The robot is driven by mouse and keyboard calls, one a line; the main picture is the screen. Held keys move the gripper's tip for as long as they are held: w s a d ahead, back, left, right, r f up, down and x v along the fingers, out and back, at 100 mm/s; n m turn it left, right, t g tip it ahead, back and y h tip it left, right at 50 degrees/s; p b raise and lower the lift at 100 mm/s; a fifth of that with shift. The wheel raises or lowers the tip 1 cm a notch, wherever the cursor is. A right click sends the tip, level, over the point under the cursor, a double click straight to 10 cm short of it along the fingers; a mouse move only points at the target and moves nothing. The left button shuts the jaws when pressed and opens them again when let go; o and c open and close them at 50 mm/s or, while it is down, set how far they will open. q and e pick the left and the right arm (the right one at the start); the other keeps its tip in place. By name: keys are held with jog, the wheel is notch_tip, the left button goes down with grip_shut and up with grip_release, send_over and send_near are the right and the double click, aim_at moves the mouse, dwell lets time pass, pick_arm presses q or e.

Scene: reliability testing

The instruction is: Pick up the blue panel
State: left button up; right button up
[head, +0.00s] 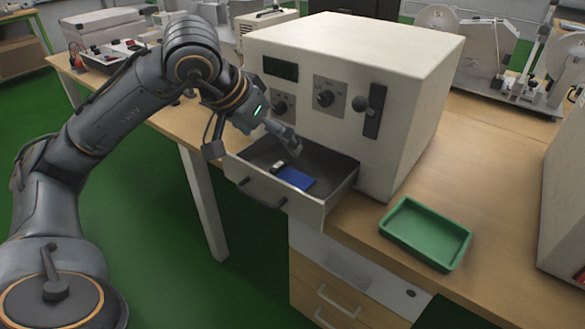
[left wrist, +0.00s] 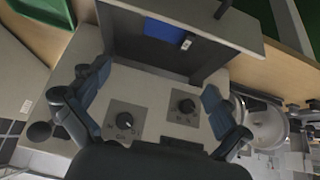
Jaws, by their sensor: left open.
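The blue panel (head: 295,178) lies flat inside the open drawer (head: 321,211) of the cream machine (head: 340,60). A small dark and light part (head: 278,168) sits at the panel's left end. In the left wrist view the panel (left wrist: 163,30) also shows in the drawer, with the small part (left wrist: 186,43) beside it. My left gripper (head: 290,145) is over the back of the drawer, above and apart from the panel. Its fingers (left wrist: 152,100) are spread wide and empty, with the machine's front and knobs between them in the wrist view. My right gripper is not in view.
An empty green tray (head: 398,246) stands on the wooden bench (head: 480,180) right of the drawer. A lever (head: 372,108) and knobs stick out from the machine's front above the drawer. Other equipment stands behind. The bench around the tray is clear.

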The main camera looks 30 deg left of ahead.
pick_arm(q)
jog(key=b, duration=0.1)
send_near(294, 175)
jog(key=shift+w+d+f+y, duration=0.15)
jog(key=shift+w+y, duration=0.15)
jog(key=shift+w, duration=0.35)
jog(key=shift+s+b+x, duration=0.25)
jog(key=shift+b+x, duration=0.4)
jog(key=shift+x, duration=2.3)
jog(key=shift+s+d+f, duration=0.1)
jog(key=shift+s+f, duration=0.05)
grip_shut()
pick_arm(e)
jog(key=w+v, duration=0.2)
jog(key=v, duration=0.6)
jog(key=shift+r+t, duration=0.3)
